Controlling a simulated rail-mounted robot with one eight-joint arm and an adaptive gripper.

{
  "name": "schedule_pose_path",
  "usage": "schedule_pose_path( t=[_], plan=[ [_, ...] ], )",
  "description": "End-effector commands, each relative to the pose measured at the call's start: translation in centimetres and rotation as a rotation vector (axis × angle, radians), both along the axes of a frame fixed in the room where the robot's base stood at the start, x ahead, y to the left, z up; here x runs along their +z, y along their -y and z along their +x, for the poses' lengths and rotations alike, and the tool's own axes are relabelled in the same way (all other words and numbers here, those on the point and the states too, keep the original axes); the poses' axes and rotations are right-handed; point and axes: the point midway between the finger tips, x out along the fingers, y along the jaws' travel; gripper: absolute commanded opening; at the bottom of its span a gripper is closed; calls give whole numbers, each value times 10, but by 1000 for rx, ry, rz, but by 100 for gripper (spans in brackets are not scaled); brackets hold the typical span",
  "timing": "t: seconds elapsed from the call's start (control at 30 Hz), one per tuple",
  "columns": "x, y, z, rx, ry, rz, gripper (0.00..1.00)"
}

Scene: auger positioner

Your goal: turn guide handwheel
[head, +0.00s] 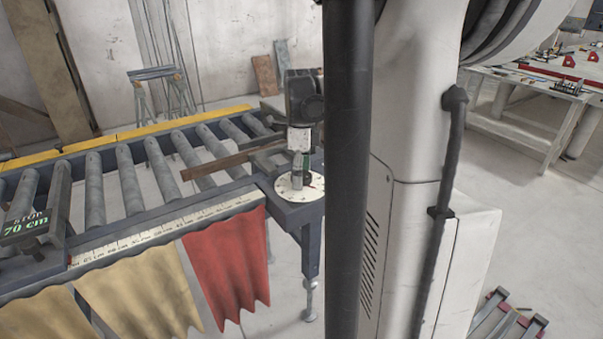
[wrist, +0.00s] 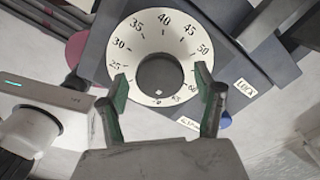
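A round white dial (wrist: 140,42) with black numbers from about 25 to 60 fills the middle of the wrist view. It also shows in the head view (head: 287,189), flat on the near right corner of the roller table. A dark grey round hub (wrist: 163,78) stands at its centre; I take it for the guide handwheel. My gripper (wrist: 162,73) is open, its two green-padded fingers apart on either side of the hub, with visible gaps. In the head view my gripper (head: 300,163) points down over the dial; its fingertips are small there, and contact cannot be told.
A label reading LOCK (wrist: 244,88) and a blue knob (wrist: 225,120) lie right of the dial. A brown guide bar (head: 215,165) crosses the rollers. A 70 cm stop (head: 30,225) stands at left. Red and yellow curtains (head: 228,265) hang in front.

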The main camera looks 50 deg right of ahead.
Motion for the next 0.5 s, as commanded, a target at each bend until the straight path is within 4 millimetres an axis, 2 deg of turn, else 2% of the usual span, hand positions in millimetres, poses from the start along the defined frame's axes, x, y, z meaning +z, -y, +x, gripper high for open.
schedule_pose_path(
  t=[0.27, 0.37, 0.5],
  plan=[
    [3, 0, 0, 1, 0, 0, 66],
    [11, 0, 0, 1, 0, 0, 66],
    [34, 0, 0, 1, 0, 0, 66]
  ],
)
